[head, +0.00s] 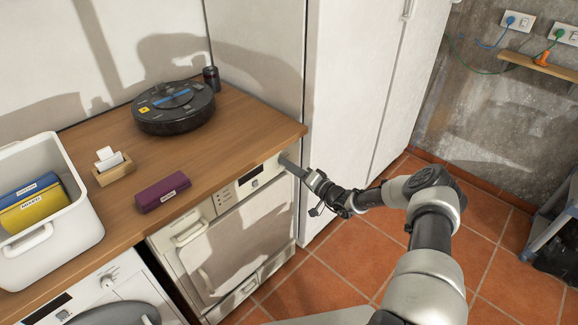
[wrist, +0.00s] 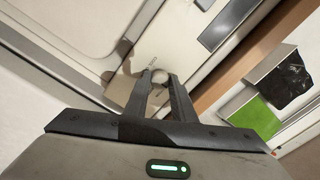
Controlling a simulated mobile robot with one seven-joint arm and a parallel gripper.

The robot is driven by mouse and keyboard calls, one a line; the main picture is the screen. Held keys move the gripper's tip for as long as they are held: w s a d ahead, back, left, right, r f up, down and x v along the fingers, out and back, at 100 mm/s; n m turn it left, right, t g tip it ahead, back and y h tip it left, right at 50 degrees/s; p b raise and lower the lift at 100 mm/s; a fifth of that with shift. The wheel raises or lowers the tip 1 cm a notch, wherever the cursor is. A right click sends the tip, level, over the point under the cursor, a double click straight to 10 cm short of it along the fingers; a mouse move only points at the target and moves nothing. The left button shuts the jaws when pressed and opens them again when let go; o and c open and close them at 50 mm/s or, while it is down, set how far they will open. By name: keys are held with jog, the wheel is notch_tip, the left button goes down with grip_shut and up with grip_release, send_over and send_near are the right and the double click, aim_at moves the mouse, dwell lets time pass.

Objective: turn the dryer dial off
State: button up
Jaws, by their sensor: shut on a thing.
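The dryer (head: 222,245) is a white front-loading machine under the wooden counter, with a control panel and a dark display (head: 250,175) along its top. My gripper (head: 286,160) reaches in from the right to the right end of that panel. In the wrist view the two grey fingers of my gripper (wrist: 159,92) are shut on the round, pale dial (wrist: 159,75), which shows between their tips. The fingers hide the dial in the head view. I cannot read which way the dial points. The panel's dark display (wrist: 228,22) also shows in the wrist view.
The counter (head: 225,130) holds a robot vacuum (head: 174,107), a dark can (head: 211,78), a purple box (head: 162,193), a card holder (head: 112,169) and a white bin (head: 75,226). A washer (head: 95,300) stands left of the dryer. A tall white cabinet (head: 340,90) stands close beside my gripper.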

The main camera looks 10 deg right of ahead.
jog(key=shift+d, duration=0.1)
dwell(0.3)
jog(key=o, duration=1.1)
jog(key=shift+c, duration=0.2)
jog(key=p+v, duration=0.1)
jog(key=v, duration=1.6)
jog(key=shift+s, duration=0.15)
